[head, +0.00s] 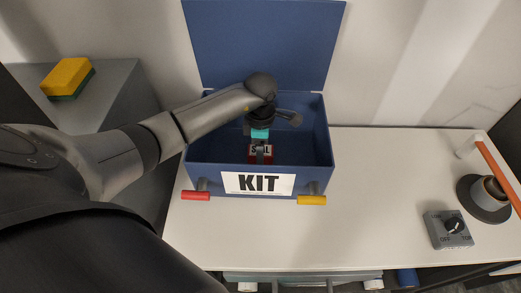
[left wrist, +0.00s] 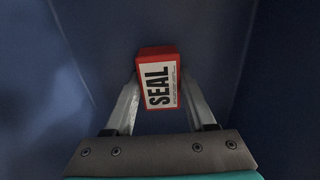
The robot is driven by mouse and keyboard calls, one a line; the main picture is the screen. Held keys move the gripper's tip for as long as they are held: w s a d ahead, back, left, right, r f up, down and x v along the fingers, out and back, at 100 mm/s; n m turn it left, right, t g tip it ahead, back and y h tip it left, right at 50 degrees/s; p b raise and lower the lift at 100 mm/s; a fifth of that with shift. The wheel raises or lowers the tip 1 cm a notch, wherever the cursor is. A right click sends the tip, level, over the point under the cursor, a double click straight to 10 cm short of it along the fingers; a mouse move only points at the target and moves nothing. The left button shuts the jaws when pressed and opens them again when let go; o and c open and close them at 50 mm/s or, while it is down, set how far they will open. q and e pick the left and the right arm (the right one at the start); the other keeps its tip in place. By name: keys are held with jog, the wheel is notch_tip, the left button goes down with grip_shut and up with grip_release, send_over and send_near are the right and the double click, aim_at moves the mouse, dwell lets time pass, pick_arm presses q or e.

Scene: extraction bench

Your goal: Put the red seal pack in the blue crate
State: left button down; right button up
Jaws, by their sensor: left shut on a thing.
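The blue crate (head: 220,173) stands on the white bench with its lid up at the back and a KIT label on its front. The red seal pack (head: 261,151) is inside the crate's opening, below my left gripper (head: 261,148). In the left wrist view, the red seal pack (left wrist: 158,80) shows its white SEAL label between the two fingertips of my left gripper (left wrist: 159,88), which is shut on it. Blue crate walls surround it there. I cannot tell whether the pack touches the crate floor. My right gripper is not in view.
A knob box (head: 449,229) and a round dark stand (head: 485,198) with an orange bar (head: 501,177) are on the right of the bench (head: 380,190). A yellow and green sponge (head: 68,78) lies on a grey block at the left.

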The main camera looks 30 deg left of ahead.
pick_arm(q)
jog(key=shift+f, duration=0.15)
jog(key=shift+c, duration=1.1)
grip_release()
notch_tip(320, 180, up, 12)
jog(key=shift+r, duration=0.2)
